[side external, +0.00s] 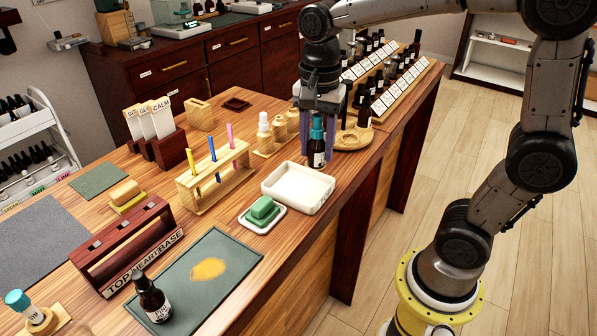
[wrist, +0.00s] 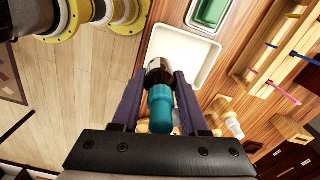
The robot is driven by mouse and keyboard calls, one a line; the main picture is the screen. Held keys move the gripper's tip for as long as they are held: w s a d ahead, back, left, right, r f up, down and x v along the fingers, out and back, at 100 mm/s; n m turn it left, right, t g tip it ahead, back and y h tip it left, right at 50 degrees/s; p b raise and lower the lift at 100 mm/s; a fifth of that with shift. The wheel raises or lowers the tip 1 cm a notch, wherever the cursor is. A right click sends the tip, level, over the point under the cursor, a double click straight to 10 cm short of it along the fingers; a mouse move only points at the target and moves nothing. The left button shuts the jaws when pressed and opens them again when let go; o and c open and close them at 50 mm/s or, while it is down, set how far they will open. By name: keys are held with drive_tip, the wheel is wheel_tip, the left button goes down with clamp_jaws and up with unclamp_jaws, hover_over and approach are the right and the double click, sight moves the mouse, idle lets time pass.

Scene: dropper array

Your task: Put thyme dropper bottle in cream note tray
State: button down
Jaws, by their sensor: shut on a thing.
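A dark bottle with a teal dropper cap (side external: 317,150) is held upright in my gripper (side external: 317,140) in the side view. In the wrist view its teal cap (wrist: 160,105) lies between the two fingers of my gripper (wrist: 160,90), which are shut on it. The bottle's label is too small to read. The cream tray (side external: 298,188) sits on the wooden bench, just left of and nearer than the bottle, and looks empty. The tray also shows in the wrist view (wrist: 205,55), beyond the bottle.
A green soap on a white dish (side external: 262,214) sits in front of the tray. A wooden rack with coloured sticks (side external: 215,175) stands left of it. Tiered bottle racks (side external: 385,85) and a round wooden stand (side external: 352,138) are behind and right. A dark bottle (side external: 152,300) stands on a green mat (side external: 195,280).

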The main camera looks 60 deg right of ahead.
drive_tip(key=w+f, duration=0.3)
drive_tip(key=f, duration=0.1)
drive_tip(key=shift+w+f, duration=0.55)
drive_tip(key=shift+f, duration=1.6)
drive_tip(key=shift+f, duration=0.1)
drive_tip(key=shift+c, duration=2.2)
unclamp_jaws()
wheel_tip(320, 180, up, 11)
drive_tip(key=s+f+n+t, duration=0.2)
drive_tip(key=s+n+t, duration=0.3)
drive_tip(key=s+n, duration=1)
drive_tip(key=shift+s+t, duration=0.3)
drive_tip(key=shift+s, duration=0.65)
